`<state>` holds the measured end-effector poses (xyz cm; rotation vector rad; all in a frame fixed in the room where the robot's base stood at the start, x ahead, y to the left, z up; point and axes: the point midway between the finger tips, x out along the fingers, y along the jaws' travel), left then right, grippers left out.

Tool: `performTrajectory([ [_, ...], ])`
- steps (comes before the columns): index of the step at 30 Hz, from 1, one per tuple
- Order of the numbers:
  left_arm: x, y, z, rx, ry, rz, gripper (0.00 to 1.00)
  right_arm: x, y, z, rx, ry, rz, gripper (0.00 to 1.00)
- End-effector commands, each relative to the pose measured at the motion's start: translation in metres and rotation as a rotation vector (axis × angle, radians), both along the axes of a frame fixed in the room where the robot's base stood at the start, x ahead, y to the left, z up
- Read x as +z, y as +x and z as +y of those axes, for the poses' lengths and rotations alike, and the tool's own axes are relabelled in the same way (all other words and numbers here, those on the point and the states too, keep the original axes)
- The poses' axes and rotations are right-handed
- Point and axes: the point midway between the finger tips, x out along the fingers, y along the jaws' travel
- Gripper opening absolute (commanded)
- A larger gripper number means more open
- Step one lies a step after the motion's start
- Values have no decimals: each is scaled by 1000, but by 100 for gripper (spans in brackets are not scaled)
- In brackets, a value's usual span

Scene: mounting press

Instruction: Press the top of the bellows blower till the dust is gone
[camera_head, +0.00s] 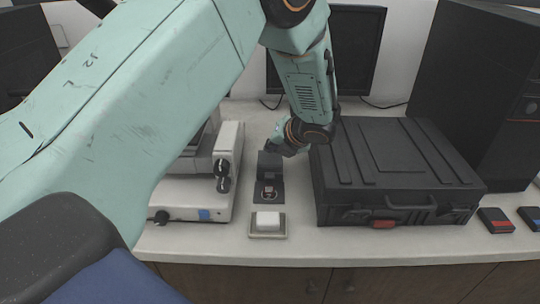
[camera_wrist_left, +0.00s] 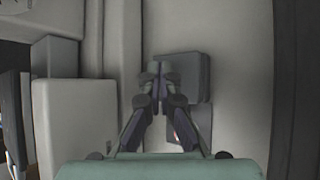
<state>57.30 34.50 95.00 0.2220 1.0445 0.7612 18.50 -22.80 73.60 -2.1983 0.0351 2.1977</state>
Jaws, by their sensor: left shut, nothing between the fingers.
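A small dark stand (camera_head: 270,192) sits on the white bench, with a dark upright block (camera_head: 269,160) at its back, which looks like the bellows blower. A small red and white part (camera_head: 268,190) lies at the front of the stand; whether dust is on it is too small to tell. My left gripper (camera_head: 272,147) is shut and empty, close behind and above the block. In the left wrist view the closed fingertips (camera_wrist_left: 161,72) overlap the dark block's top (camera_wrist_left: 186,76); I cannot tell whether they touch it. My right gripper is not in view.
A large black case (camera_head: 400,170) stands close to the right of the stand. A white instrument with black knobs (camera_head: 228,165) stands to the left. A white block (camera_head: 267,220) on a small tray (camera_head: 255,235) sits in front, near the bench edge.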

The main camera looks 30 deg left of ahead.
Motion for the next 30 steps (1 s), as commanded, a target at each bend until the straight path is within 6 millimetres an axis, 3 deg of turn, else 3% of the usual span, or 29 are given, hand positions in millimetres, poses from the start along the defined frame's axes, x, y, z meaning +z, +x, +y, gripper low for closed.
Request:
performTrajectory([
  [5, 3, 0, 0, 0, 0, 0, 0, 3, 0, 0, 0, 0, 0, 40],
  [22, 51, 0, 0, -1, 0, -1, 0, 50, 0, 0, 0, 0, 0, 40],
  [30, 50, 0, 0, 0, 0, 0, 0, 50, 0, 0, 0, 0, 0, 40],
])
